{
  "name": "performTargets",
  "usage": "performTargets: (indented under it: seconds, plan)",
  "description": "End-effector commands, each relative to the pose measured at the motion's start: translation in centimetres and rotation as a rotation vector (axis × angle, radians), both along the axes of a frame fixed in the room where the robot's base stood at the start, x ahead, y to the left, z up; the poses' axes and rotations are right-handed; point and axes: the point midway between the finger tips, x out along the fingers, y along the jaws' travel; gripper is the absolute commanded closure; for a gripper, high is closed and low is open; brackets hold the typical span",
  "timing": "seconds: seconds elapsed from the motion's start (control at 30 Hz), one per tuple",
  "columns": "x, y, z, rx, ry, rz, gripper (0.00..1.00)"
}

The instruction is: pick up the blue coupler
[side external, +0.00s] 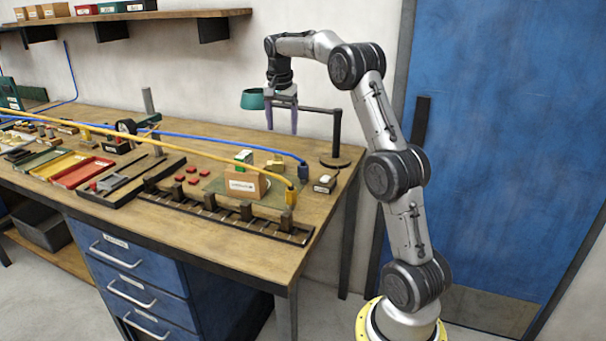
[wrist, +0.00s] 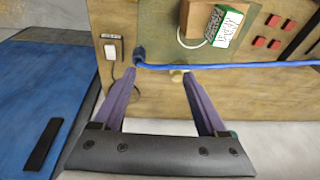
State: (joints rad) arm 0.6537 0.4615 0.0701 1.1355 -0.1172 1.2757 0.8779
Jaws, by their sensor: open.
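The blue coupler (side external: 303,172) stands at the right end of the blue hose (side external: 230,144) on the bench, beside the green mat. In the wrist view the blue hose (wrist: 240,64) crosses just beyond my fingertips, and its end (wrist: 139,61), where the coupler seems to be, lies near the left fingertip. My gripper (side external: 282,131) points down above the back of the bench, behind and higher than the coupler. Its purple fingers are spread apart, with nothing held between them; it also shows in the wrist view (wrist: 160,74).
A desk lamp with teal shade (side external: 252,99) and black base (side external: 335,163) stands close to my gripper. A yellow hose ends in a yellow coupler (side external: 291,197) nearby. A cardboard box (side external: 245,185), a small switch box (side external: 325,184) and a black rack (side external: 225,217) surround the area.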

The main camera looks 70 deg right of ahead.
Motion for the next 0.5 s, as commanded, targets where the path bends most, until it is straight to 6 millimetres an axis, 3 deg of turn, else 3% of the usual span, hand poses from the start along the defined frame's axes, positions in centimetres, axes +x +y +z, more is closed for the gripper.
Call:
performTargets:
  seconds: [0.03, 0.1, 0.2, 0.37, 0.5]
  plan:
    - [-0.5, -1.9, -1.8, 0.015, 0.020, -0.032, 0.25]
    - [-1.2, -3.6, -3.9, 0.036, 0.044, -0.064, 0.25]
    - [-2.4, -5.0, -6.0, 0.061, 0.074, -0.097, 0.25]
    - [-3.1, -5.8, -7.5, 0.068, 0.080, -0.113, 0.25]
    - [-3.2, -6.1, -10.0, 0.069, 0.082, -0.112, 0.25]
